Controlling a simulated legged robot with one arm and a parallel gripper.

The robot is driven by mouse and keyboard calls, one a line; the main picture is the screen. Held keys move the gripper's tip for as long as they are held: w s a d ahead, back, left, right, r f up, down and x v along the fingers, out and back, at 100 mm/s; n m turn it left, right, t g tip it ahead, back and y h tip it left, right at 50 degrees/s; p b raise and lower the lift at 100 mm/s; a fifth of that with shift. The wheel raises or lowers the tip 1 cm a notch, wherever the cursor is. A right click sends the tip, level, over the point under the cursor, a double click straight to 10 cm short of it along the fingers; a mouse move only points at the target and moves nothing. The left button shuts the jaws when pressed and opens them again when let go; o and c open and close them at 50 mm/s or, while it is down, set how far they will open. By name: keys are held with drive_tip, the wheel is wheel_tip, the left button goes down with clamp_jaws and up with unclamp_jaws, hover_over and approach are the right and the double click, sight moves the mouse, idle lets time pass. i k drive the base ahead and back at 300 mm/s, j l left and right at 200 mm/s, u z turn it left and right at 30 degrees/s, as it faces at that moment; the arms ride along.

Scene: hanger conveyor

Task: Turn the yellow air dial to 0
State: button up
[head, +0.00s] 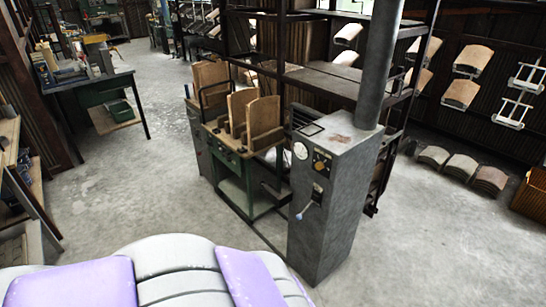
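A small yellow dial (319,166) sits on the upper front face of a grey metal cabinet (335,225) right of centre. Its setting is too small to read. A round white gauge (300,151) is at its upper left on the same face. Below the dial are a small dark switch plate (317,193) and a lever with a blue-grey knob (300,216). My gripper is not in view. Part of my own purple and grey body fills the bottom left.
A green machine (235,185) with wooden boards stands just left of the cabinet. A thick grey pipe (382,65) rises from the cabinet top. A dark workbench (75,85) is at the left. Concrete floor (130,185) is clear between my body and the machine.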

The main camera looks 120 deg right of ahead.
sight(319, 166)
drive_tip(key=z, duration=4.55)
drive_tip(key=i+l+u, duration=0.15)
drive_tip(key=i+u, duration=0.2)
drive_tip(key=i+l+u, duration=0.2)
drive_tip(key=u, duration=0.2)
